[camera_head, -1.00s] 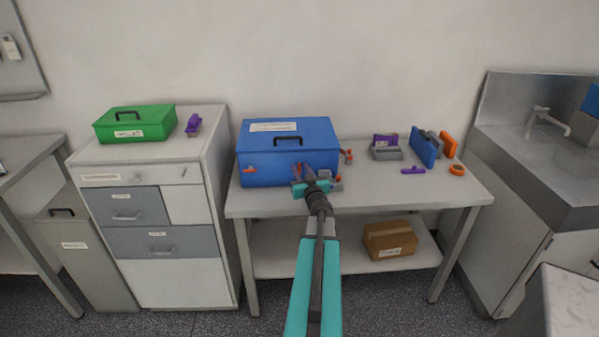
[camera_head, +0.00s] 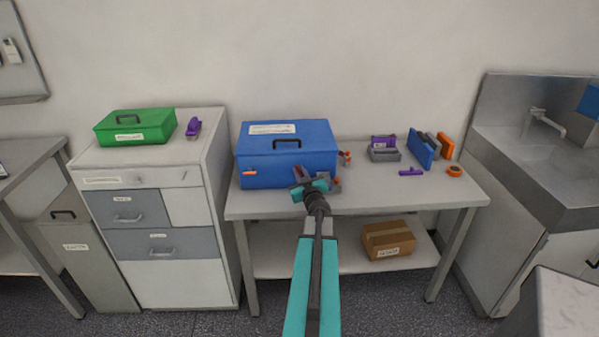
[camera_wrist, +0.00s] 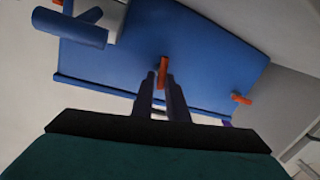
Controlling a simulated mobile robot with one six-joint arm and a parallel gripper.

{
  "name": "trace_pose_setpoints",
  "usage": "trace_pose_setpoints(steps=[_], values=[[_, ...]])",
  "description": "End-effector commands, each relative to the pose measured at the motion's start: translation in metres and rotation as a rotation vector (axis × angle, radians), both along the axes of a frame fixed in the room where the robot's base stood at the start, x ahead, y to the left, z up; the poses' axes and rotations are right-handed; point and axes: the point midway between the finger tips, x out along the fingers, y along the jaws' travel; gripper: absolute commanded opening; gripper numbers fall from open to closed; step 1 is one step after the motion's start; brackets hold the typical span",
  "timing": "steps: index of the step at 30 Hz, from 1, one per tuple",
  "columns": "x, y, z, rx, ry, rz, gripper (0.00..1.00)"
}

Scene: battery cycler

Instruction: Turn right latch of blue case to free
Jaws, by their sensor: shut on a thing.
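The blue case (camera_head: 265,173) stands on the table, its lid down and its dark handle on top. Its left latch (camera_head: 249,173) is orange and lies flat across the front; an orange latch at right in the wrist view (camera_wrist: 242,99) appears to be this one. The right latch (camera_wrist: 163,72) is orange and stands between my fingertips, roughly crosswise to the other latch. My gripper (camera_wrist: 162,80) is shut on it. In the head view my gripper (camera_head: 299,173) is at the right part of the case front, tilted, and hides that latch.
Small orange and grey parts (camera_head: 345,157) stand close to the case's right side. Grey, purple, blue and orange items (camera_head: 422,148) lie farther right on the table. A green case (camera_head: 135,127) sits on the cabinet at left. The table front between is clear.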

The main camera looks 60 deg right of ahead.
Motion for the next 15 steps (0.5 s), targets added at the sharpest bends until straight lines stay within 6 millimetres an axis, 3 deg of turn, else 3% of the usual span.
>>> trace_pose_setpoints(steps=[1, 15], values=[[0.0067, -0.0010, 0.0099, -0.027, 0.021, 0.010, 0.00], [0.0125, 0.0019, 0.0087, -0.287, 0.376, 0.008, 0.00]])
